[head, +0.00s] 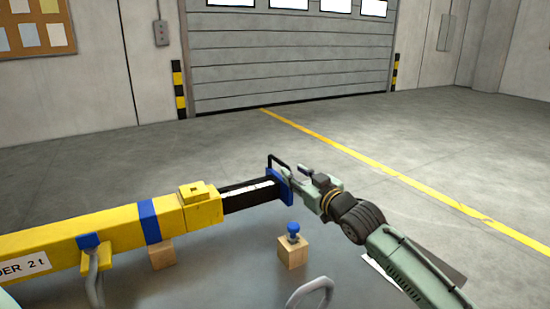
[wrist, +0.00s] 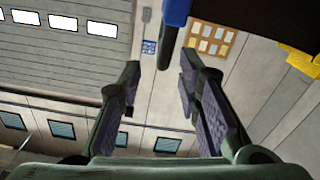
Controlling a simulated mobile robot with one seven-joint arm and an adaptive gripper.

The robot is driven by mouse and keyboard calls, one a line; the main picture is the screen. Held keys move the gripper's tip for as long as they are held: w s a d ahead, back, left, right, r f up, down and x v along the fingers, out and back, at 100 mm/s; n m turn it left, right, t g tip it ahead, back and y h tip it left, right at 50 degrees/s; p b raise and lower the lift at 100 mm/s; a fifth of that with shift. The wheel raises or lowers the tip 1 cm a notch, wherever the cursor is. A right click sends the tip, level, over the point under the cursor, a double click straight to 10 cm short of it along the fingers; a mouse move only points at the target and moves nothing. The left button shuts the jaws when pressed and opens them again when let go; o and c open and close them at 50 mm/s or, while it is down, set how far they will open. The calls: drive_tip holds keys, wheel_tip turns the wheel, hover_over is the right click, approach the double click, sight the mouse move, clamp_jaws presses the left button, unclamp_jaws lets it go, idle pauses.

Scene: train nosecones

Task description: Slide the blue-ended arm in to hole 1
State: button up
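The black arm (head: 250,195) extends from the right end of the yellow beam (head: 115,230). Its blue end plate (head: 279,186) carries a black handle (head: 277,159). My gripper (head: 303,175) is at the right of the blue end, close to the handle. In the wrist view my gripper (wrist: 160,78) has its fingers apart, with the handle (wrist: 170,45) reaching down between them and the blue end (wrist: 177,12) above. I cannot tell whether a finger touches the handle. A yellow collar block (head: 201,205) tops the beam's end; no hole number is readable.
A blue-knobbed pin (head: 293,229) stands on a wooden block (head: 292,254) on the grey table (head: 225,275) below the black arm. A grey curved handle (head: 312,292) is at the front edge. The floor to the right is clear.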

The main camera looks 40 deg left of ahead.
sight(272, 157)
drive_tip(key=p+x, duration=0.3)
drive_tip(key=x, duration=0.6)
drive_tip(key=shift+a, duration=0.35)
clamp_jaws()
drive_tip(key=shift+s, duration=0.1)
